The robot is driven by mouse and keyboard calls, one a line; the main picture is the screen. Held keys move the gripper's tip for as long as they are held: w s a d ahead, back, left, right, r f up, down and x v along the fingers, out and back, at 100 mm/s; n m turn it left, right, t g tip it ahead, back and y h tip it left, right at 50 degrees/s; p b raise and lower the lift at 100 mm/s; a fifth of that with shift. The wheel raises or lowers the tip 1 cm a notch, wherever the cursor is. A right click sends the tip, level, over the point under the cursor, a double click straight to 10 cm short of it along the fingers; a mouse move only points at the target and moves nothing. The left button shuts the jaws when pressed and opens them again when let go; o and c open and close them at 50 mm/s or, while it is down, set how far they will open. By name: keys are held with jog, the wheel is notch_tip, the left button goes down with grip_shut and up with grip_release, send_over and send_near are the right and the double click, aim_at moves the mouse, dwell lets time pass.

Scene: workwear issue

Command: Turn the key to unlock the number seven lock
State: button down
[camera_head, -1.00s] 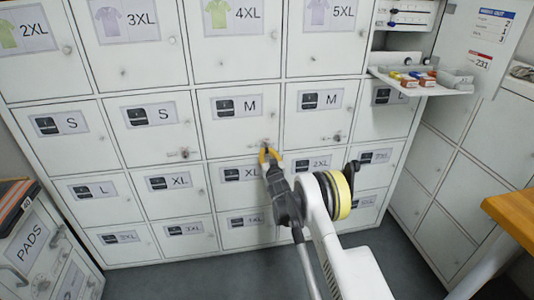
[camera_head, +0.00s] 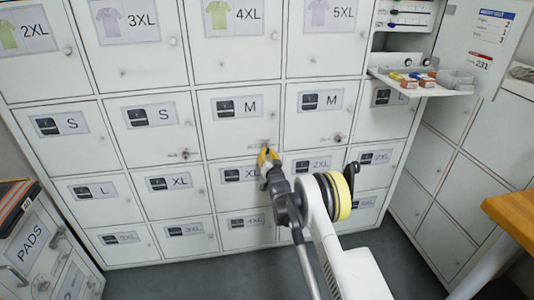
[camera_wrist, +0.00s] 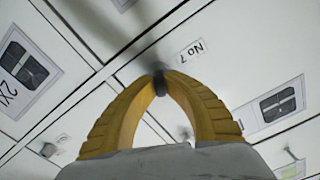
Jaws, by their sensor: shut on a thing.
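A label reading No 7 (camera_wrist: 190,50) is on the door right beside the fingertips. The lock behind the key is mostly hidden by the fingers, so I cannot tell how far in the key sits.
An open fold-down shelf (camera_head: 425,88) with small coloured items juts out at the upper right. A wooden tabletop (camera_head: 515,212) is at the right edge.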

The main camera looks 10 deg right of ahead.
jog(key=m, duration=0.4)
jog(key=shift+m, duration=0.4)
jog(key=shift+w+m, duration=0.1)
jog(key=shift+m, duration=0.8)
jog(key=m, duration=0.3)
